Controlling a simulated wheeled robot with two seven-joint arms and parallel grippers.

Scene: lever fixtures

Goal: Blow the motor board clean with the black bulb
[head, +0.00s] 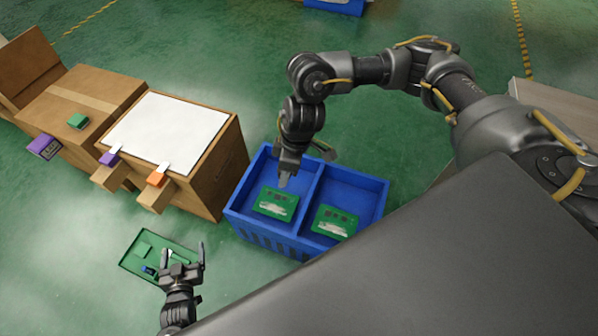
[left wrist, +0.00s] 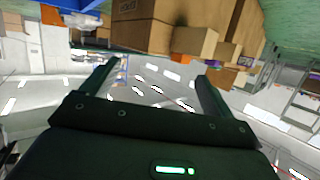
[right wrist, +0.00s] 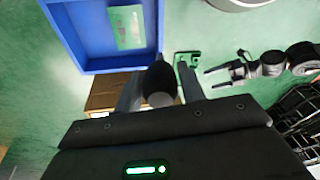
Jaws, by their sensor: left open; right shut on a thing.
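My right gripper (head: 287,166) is over the left compartment of the blue crate (head: 243,231). It is shut on the black bulb (right wrist: 160,77), which shows between the fingers in the right wrist view. In the head view a grey tip points down near a green board (head: 276,203) with a pale patch. A second green board (head: 335,222) with a pale patch lies in the right compartment. I cannot tell which is the motor board. My left gripper (head: 187,257) is open and empty, beside the green tray (head: 131,265).
A cardboard box with a white top (head: 165,125) stands left of the crate, with a purple block (head: 109,159) and an orange block (head: 156,179) at its front. Another carton (head: 80,100) carries a small green block (head: 78,121).

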